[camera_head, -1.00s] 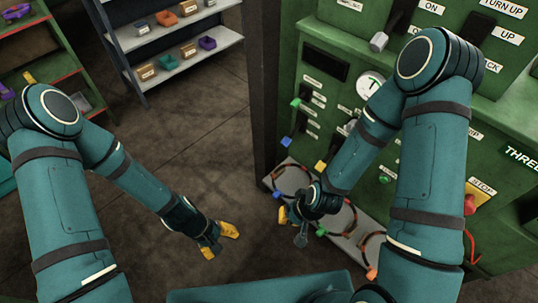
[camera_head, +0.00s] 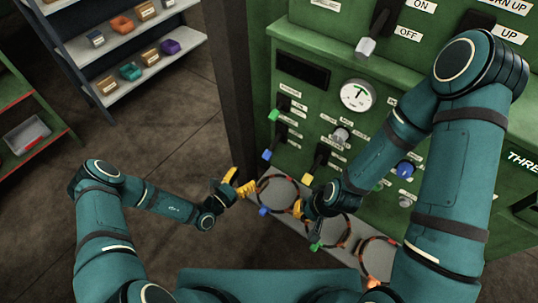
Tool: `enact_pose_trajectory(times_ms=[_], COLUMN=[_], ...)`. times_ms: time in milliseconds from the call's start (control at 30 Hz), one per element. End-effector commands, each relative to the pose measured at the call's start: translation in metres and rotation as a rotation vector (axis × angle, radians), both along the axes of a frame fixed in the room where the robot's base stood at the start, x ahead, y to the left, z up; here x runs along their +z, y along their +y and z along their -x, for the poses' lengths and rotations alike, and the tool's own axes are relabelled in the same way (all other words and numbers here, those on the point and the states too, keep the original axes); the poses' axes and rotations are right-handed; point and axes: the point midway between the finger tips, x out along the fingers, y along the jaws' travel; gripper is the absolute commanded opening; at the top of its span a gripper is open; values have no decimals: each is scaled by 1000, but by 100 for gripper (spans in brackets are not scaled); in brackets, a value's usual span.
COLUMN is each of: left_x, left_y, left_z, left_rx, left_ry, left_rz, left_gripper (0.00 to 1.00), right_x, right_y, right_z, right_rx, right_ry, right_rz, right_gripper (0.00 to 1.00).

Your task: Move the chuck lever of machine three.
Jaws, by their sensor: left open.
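The green machine marked THREE (camera_head: 522,162) fills the right side. On its upper panel, a dark lever with a pale grey knob (camera_head: 366,47) stands by the ON and OFF labels. A second dark lever (camera_head: 476,20) is by the UP labels, partly cut off and close to my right arm. I cannot read a chuck label on either. My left gripper (camera_head: 240,183), with yellow fingertips, is open and empty in front of the machine's lower left. My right gripper (camera_head: 302,208) is low over the ledge, well below both levers; its fingers are mostly hidden by its own body.
A dark post (camera_head: 229,90) stands left of the machine. A shelf (camera_head: 120,40) with small bins is behind; floor lies between.

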Motion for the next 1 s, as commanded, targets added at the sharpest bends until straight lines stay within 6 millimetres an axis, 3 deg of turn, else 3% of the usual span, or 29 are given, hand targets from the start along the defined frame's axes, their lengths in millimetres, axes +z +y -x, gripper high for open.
enact_pose_trajectory(times_ms=[600,1000], left_x=[0,1], left_y=[-74,-87], left_z=[-81,-97], left_rx=[-7,-6], left_ry=[-1,1], left_rz=[-2,-1], left_gripper=[66,66], right_x=[-14,-16], right_y=[1,1], right_z=[4,5], right_rx=[7,9], right_ry=[9,11], right_rz=[-2,-2], right_gripper=[0,0])
